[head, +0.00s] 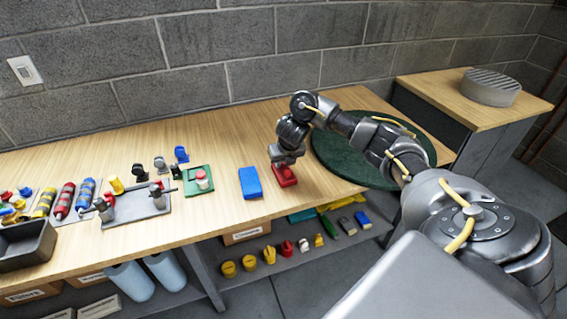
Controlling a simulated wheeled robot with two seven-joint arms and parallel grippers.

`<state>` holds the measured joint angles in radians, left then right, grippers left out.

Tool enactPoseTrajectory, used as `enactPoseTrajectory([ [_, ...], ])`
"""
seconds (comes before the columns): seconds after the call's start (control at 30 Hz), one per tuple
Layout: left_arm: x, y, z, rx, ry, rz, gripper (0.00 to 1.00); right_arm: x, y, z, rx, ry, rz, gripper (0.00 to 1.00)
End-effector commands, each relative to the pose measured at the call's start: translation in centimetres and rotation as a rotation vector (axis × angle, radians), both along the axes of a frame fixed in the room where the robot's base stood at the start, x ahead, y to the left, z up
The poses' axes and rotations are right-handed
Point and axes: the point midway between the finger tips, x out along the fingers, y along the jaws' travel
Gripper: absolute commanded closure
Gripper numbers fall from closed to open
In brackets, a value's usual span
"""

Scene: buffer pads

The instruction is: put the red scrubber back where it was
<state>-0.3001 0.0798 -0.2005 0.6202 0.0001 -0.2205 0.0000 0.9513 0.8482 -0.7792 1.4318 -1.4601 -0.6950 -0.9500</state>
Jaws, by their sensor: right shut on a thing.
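The red scrubber (286,177) is on or just above the wooden bench, left of the round green mat; I cannot tell whether it touches the wood. My right gripper (285,165) is over it, pointing down, and shut on it. The gripper and wrist hide its upper part. A blue block (250,183) lies flat on the bench just left of the red scrubber, with a small gap between them. My left gripper is not in view.
The round green mat (340,158) lies right of the gripper, partly behind my right arm. A green pad (190,183) with a red-and-white item and a grey tray (130,211) lie further left. The wood behind the blue block is clear. Several items stand on the lower shelf.

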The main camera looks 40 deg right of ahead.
Motion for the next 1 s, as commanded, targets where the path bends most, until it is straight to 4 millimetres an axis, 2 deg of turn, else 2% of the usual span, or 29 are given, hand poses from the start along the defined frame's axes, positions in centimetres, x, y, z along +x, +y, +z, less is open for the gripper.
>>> enactPoseTrajectory([
  [0.07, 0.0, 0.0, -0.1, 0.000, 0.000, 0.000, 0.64, 0.0, 0.0, -0.1, 0.000, 0.000, 0.000, 1.00],
  [0.1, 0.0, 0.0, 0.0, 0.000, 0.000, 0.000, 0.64, 0.0, 0.0, -0.1, 0.000, 0.000, 0.000, 0.73],
  [0.23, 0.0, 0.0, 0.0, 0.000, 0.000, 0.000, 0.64, 0.0, 0.0, -0.1, 0.000, 0.000, 0.000, 0.57],
  [0.57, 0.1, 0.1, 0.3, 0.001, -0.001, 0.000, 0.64, 0.0, 0.0, 0.4, 0.000, -0.002, 0.000, 0.57],
  [0.67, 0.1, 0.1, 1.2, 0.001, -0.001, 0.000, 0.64, -0.3, 0.2, 1.7, -0.001, -0.004, 0.002, 0.57],
  [1.0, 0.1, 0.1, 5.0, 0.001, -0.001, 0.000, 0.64, -2.9, 1.0, 8.2, -0.002, -0.004, 0.003, 0.57],
])
